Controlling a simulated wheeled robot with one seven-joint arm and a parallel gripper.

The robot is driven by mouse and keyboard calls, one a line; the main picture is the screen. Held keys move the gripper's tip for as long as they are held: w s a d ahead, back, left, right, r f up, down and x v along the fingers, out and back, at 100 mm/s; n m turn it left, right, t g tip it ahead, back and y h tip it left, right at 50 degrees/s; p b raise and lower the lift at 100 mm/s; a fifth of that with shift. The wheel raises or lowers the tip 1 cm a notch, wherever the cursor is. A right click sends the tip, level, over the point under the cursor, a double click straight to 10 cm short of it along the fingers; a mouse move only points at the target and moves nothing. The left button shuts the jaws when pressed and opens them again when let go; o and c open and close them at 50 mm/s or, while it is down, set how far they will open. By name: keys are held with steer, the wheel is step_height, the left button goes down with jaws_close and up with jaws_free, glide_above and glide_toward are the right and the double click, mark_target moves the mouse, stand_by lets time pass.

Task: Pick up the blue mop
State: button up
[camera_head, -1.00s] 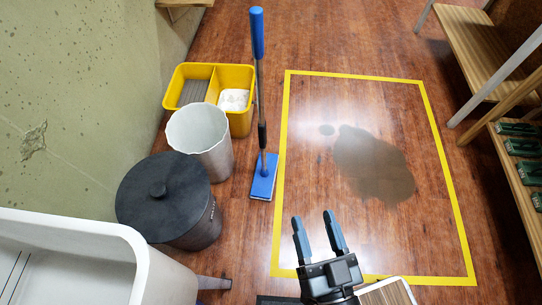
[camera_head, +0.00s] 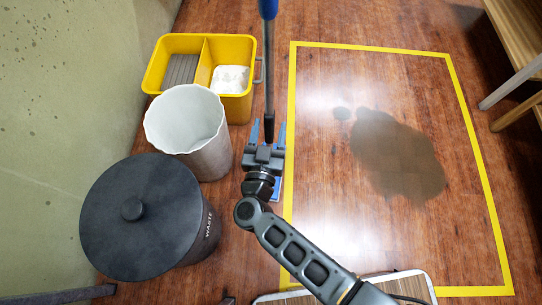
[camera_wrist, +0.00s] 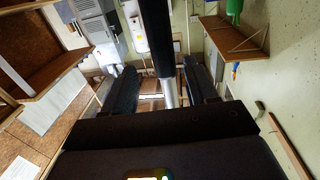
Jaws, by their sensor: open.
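The blue mop stands upright, its blue handle top (camera_head: 268,8) cut by the upper edge of the head view. Its shaft (camera_head: 268,70) runs down to a blue mop head (camera_head: 277,188), mostly hidden behind my gripper and wrist. In the wrist view, the mop's dark grip and grey shaft (camera_wrist: 157,40) pass between the fingers of my gripper (camera_wrist: 162,82). Gaps show on both sides, so the fingers do not appear to squeeze it.
A yellow two-part bucket (camera_head: 246,50), a white bin (camera_head: 155,125) and a black lidded waste bin (camera_head: 105,200) stand left of the mop. A yellow floor outline (camera_head: 288,160) surrounds a dark wet patch (camera_head: 395,160) on the right. A wooden bench (camera_head: 520,30) is at upper right.

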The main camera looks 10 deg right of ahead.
mark_target(269, 121)
steer(key=shift+a+f+b+x, duration=0.15)
steer(key=shift+b+x, duration=0.45)
steer(key=shift+x, duration=0.95)
steer(key=shift+a+f+b+x, duration=0.1)
steer(key=shift+b+x, duration=0.45)
steer(key=shift+x, duration=1.05)
steer(key=shift+c, duration=0.4)
steer(key=shift+r, duration=0.1)
jaws_close()
